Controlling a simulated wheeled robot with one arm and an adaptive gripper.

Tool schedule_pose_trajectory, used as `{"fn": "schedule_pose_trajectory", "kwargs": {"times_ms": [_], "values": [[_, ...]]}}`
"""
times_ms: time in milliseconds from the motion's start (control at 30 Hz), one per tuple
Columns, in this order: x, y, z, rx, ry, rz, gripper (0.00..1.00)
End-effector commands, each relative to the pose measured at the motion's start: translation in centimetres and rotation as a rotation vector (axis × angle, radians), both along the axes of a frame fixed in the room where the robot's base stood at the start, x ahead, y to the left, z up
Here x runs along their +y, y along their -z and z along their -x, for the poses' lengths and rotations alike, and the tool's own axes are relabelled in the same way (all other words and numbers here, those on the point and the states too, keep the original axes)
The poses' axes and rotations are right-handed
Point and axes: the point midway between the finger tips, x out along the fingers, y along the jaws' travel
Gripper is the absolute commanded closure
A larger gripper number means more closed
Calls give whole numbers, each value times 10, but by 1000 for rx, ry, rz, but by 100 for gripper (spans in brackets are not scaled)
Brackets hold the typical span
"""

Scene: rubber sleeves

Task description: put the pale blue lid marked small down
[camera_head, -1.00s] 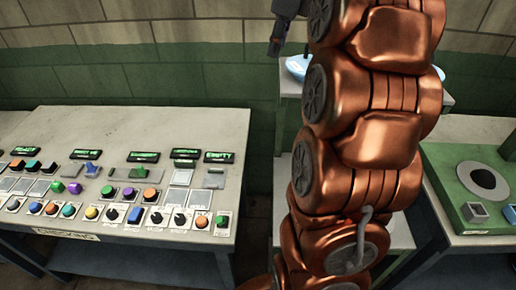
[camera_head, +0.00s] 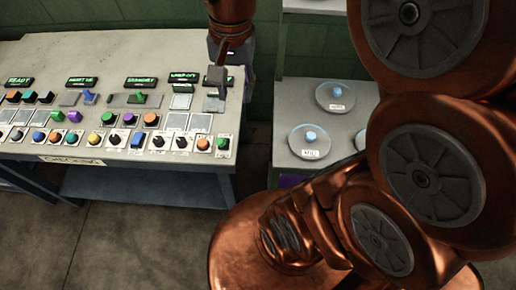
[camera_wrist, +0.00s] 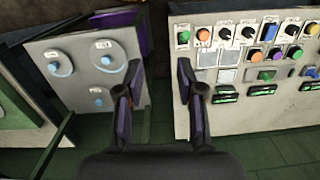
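Round grey lids with pale blue knobs lie flat on a pale shelf (camera_head: 283,118). In the head view one lid (camera_head: 335,96) is farther back and another lid (camera_head: 310,141) is nearer the front. The wrist view shows three lids, one at left (camera_wrist: 52,67), one at right (camera_wrist: 106,61) and one lower down (camera_wrist: 98,103). Their labels are too small to read, so I cannot tell which says small. My gripper (camera_wrist: 160,88) is open with nothing between its fingers. In the head view my gripper (camera_head: 231,92) is by the console's right end.
A console (camera_head: 130,60) with several buttons, knobs and switches stands left of the shelf, with a gap between. My gripper hangs close to its right edge. Purple things (camera_wrist: 122,20) sit beside the lid shelf. A green-topped panel (camera_wrist: 15,115) is at the wrist view's left.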

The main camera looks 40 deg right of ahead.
Motion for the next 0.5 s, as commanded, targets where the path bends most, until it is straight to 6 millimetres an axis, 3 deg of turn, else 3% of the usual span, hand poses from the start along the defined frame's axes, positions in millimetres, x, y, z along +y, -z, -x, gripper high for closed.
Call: {"fn": "schedule_pose_trajectory", "kwargs": {"times_ms": [300,500], "values": [[28,57,78,68,-523,-8,63],[31,78,107,93,-719,-20,63]]}}
